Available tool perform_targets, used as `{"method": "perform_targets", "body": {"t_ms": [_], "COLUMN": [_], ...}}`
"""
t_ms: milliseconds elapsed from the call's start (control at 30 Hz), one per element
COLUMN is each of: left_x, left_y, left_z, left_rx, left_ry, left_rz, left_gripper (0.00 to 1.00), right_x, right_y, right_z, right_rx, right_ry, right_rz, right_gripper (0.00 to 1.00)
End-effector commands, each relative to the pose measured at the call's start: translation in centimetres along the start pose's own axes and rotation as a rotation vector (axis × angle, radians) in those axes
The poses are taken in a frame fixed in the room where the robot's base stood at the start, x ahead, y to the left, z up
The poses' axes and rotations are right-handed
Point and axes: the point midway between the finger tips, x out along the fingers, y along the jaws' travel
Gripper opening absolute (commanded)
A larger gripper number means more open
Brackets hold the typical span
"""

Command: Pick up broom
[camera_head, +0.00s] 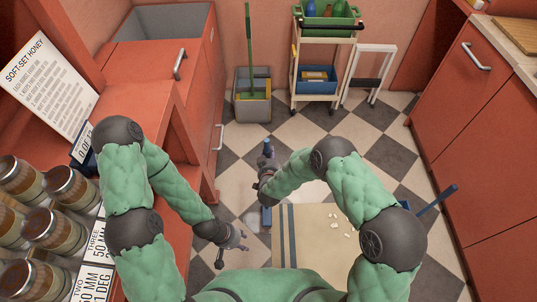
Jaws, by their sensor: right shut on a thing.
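My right gripper (266,178) is shut on a blue handle (268,148) whose end sticks up above the fingers. A blue piece (266,216) shows below the hand; whether it is part of the same tool, and whether that tool is the broom, I cannot tell. A green-handled, broom-like tool (249,45) stands upright in a grey bin (252,108) at the back wall, apart from both grippers. My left gripper (234,238) has its fingers spread, open and empty, low beside the left shelving.
A pale striped panel (302,245) lies in front of me, with small white bits (342,222). A blue bar (435,201) slants beside my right arm. Jars (52,228) stand on the left shelf. A cart (323,77) and white step stool (374,70) stand behind; checkered floor (345,125) is clear.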

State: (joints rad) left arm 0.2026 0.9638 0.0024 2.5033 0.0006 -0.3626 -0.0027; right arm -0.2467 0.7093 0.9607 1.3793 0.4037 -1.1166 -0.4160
Motion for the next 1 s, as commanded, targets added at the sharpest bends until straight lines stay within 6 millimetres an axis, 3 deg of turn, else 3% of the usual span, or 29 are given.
{"method": "perform_targets", "body": {"t_ms": [33, 233, 600, 800, 1000], "left_x": [-0.7, -2.5, -5.0, -5.5, -5.6], "left_y": [0.2, 0.9, 1.8, 2.0, 2.0], "left_z": [0.0, 0.1, 0.2, 0.2, 0.2], "left_rx": [0.0, 0.0, 0.0, 0.0, 0.0], "left_ry": [0.0, 0.0, 0.0, 0.0, 0.0], "left_rz": [0.0, 0.0, 0.0, 0.0, 0.0], "left_gripper": [0.4, 0.4, 0.4, 0.4, 0.4], "right_x": [-0.8, -4.4, -11.7, -13.6, -14.1], "right_y": [-0.1, -0.1, -0.2, -0.2, -0.2], "right_z": [-1.0, -2.9, -2.9, -2.8, -2.7], "right_rx": [0.001, 0.001, 0.0, 0.002, 0.001], "right_ry": [0.005, 0.005, 0.004, 0.005, 0.005], "right_rz": [-0.001, -0.001, -0.002, -0.001, 0.0], "right_gripper": [0.03, 0.03, 0.03, 0.03, 0.03]}}
